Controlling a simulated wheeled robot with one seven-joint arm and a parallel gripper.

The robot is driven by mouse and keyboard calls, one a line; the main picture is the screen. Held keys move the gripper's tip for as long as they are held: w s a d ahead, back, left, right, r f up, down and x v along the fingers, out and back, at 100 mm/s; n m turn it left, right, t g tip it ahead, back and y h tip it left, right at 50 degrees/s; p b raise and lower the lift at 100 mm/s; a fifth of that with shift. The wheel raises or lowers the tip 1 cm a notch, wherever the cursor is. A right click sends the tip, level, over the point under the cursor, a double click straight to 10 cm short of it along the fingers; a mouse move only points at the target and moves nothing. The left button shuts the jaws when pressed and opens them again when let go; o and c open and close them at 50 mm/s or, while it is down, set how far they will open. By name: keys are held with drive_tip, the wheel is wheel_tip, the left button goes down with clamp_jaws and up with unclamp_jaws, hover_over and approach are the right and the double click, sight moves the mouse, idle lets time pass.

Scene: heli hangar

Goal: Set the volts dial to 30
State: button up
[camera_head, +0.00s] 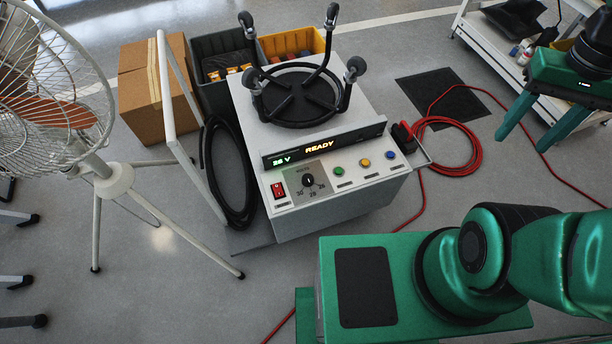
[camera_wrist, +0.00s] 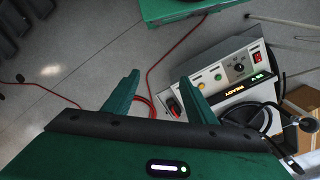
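The volts dial (camera_head: 308,181) is a small black knob on the sloped front panel of a white power cart (camera_head: 330,222). Small numbers, including 30, 28 and 26, stand around its lower side. Its white mark is too small to read surely. The display (camera_head: 283,158) appears to read 26 V, beside the word READY. The dial also shows in the wrist view (camera_wrist: 239,67). My gripper (camera_head: 523,138) is open and empty, well to the right of the dial and apart from the panel. Its two fingers also show in the wrist view (camera_wrist: 160,86).
A red switch (camera_head: 278,190) is left of the dial; green, yellow and blue buttons (camera_head: 365,162) are right. A red cable (camera_head: 455,150) lies coiled right of the cart. A fan (camera_head: 115,180) and cardboard box (camera_head: 150,90) stand left. A white shelf (camera_head: 490,55) stands back right.

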drive_tip(key=w+a+f+n+h, duration=0.1)
drive_tip(key=w+a+f+n, duration=0.15)
drive_tip(key=w, duration=0.45)
drive_tip(key=w+a+f+n+h, duration=0.1)
drive_tip(key=w+a+f+n, duration=0.1)
drive_tip(key=w+a+n, duration=0.35)
drive_tip(key=n+t+h, duration=0.1)
drive_tip(key=n+h, duration=0.1)
drive_tip(key=n, duration=1.5)
hover_over(307, 178)
drive_tip(key=s+a, duration=0.1)
drive_tip(key=a, duration=0.4)
wheel_tip(307, 178, down, 34)
drive_tip(key=x, duration=1)
drive_tip(key=shift+w+d, duration=0.2)
drive_tip(key=shift+d, duration=0.15)
drive_tip(key=shift+r, duration=0.1)
drive_tip(key=c, duration=1)
